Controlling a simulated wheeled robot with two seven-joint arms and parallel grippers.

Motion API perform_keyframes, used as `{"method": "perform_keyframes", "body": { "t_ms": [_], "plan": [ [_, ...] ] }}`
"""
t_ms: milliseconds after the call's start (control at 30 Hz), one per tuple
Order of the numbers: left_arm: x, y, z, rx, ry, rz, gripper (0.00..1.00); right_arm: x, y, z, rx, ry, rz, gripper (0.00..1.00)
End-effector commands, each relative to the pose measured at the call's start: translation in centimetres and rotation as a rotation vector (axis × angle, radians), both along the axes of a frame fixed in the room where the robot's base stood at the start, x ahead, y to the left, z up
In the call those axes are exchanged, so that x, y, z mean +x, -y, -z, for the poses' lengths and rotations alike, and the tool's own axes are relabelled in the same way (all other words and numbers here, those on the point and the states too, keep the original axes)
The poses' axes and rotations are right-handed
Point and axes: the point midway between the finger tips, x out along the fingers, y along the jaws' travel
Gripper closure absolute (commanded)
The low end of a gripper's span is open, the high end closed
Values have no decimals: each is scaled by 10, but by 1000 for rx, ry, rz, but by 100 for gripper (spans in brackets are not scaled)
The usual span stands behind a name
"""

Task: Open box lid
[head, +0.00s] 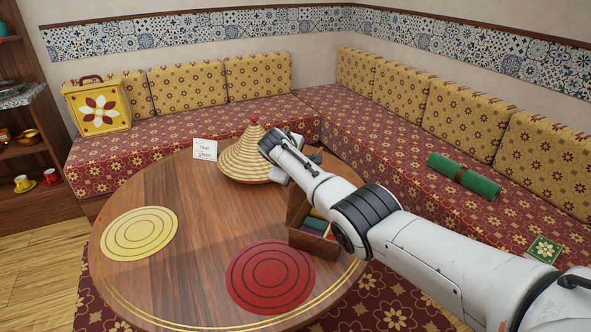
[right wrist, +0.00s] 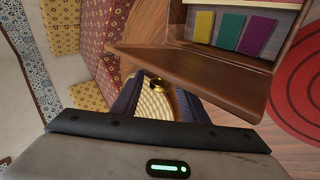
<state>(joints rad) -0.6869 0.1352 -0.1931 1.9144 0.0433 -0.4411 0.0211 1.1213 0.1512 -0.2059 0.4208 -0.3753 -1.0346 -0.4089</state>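A wooden box (head: 314,244) stands on the round table, partly hidden by my right arm. Its lid (head: 297,207) is raised, and colored pieces show inside. In the right wrist view the lid (right wrist: 190,78) is a brown panel tilted away from the box (right wrist: 284,54), which holds yellow, green and purple pieces. My right gripper (right wrist: 157,100) has its dark fingers apart with nothing seen held between them; the lid passes close to the right finger, and I cannot tell if they touch. In the head view the arm hides the fingertips. My left gripper is not in view.
A woven cone (head: 245,158) stands on the table (head: 190,225) just left of my right wrist. A white card (head: 205,149), yellow mat (head: 139,233) and red mat (head: 270,277) lie around. Cushioned benches (head: 400,160) border the back and right.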

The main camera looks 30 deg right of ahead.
Motion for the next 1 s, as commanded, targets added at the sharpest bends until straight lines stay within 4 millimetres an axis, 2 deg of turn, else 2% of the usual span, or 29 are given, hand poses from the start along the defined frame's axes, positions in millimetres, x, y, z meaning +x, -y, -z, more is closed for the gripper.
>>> {"method": "perform_keyframes", "body": {
  "t_ms": [300,467,667,1000],
  "plan": [
    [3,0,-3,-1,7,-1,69,0,-1,-1,1,2,-1,59],
    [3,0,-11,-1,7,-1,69,-2,-5,-8,1,3,-3,59],
    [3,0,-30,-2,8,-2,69,-13,-16,-25,2,4,-3,59],
    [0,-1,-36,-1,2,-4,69,-36,-43,-57,2,3,-2,59]
  ]
}}
